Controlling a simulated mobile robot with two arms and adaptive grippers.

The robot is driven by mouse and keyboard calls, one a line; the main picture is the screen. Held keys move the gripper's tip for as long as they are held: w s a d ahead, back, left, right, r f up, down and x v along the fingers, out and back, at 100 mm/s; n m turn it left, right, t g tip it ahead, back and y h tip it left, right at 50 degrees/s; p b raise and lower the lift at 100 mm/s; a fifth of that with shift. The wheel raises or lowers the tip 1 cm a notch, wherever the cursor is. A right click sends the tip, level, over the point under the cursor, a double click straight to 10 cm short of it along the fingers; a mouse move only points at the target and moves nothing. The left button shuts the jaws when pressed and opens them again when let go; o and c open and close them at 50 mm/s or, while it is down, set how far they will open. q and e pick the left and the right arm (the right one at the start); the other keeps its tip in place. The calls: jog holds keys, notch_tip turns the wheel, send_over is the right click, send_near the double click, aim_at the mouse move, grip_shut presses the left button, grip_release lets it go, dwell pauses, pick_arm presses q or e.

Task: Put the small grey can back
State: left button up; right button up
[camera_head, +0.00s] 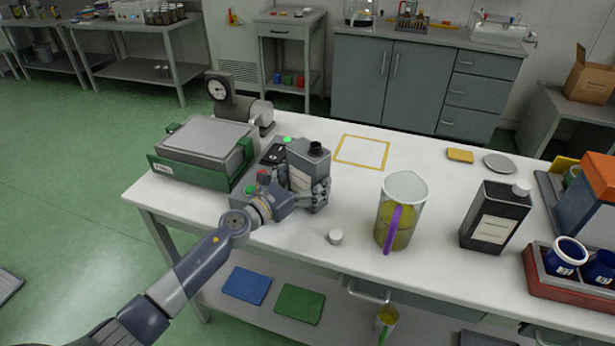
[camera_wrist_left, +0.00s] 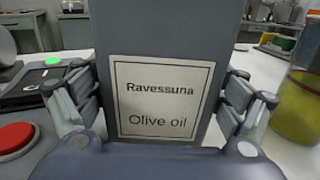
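The small grey can (camera_head: 309,162) has a pale label and a dark, uncapped spout on top. In the left wrist view its label (camera_wrist_left: 160,100) reads "Ravessuna Olive oil", and the can stands upright between the fingers. My left gripper (camera_head: 308,192) is closed around the can, with fingers on both sides of it. I cannot tell whether the can's base touches the table. A yellow outlined square (camera_head: 362,151) on the white table is empty, behind and right of the can. A small white cap (camera_head: 336,237) lies in front of the can. My right gripper is out of view.
A jug (camera_head: 404,192) of yellow-green oil with a purple handle stands right of the can. A larger dark can (camera_head: 495,216) with a white cap is farther right. A device with red and green buttons (camera_head: 270,158) and a green-framed press (camera_head: 203,152) stand to the left.

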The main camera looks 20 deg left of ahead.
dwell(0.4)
pick_arm(q)
jog(key=shift+r, duration=0.25)
jog(key=v, duration=0.3)
jog(key=b+v, duration=0.1)
jog(key=v, duration=0.6)
jog(key=shift+s+a+f, duration=0.1)
jog(key=shift+s+f, duration=0.15)
jog(key=shift+s+a+r+b, duration=0.2)
jog(key=shift+s+a+b, duration=0.2)
jog(key=shift+s, duration=0.3)
